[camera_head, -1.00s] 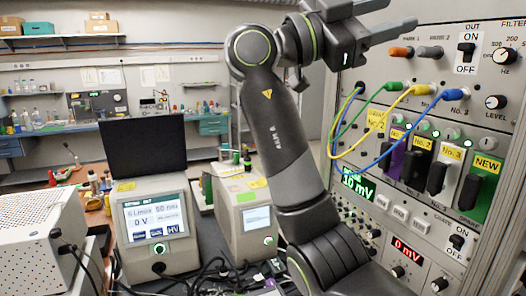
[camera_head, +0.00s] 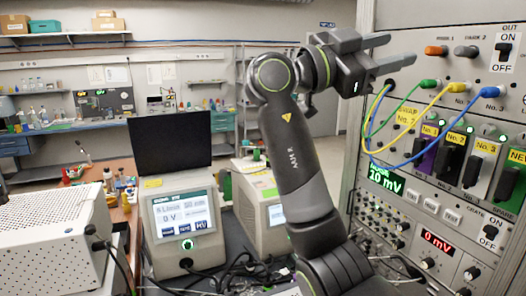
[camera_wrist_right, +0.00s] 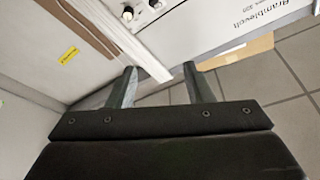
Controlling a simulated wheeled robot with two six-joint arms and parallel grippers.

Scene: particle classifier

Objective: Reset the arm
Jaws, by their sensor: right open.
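My right arm rises in the middle of the head view. Its gripper (camera_head: 388,54) is at the top, pointing right toward the upper part of the instrument rack (camera_head: 408,110). It is open, with nothing between its fingers. The right wrist view also shows the two fingers of this gripper (camera_wrist_right: 160,82) apart and empty, with pale panels beyond them and a tiled floor (camera_wrist_right: 285,75) at right. My left gripper is not in view.
The rack at right carries green, yellow and blue cables (camera_head: 438,97) and several numbered modules (camera_head: 450,155). A display unit (camera_head: 185,222) and a white perforated box (camera_head: 62,238) stand at left. Loose cables lie on the bench between them.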

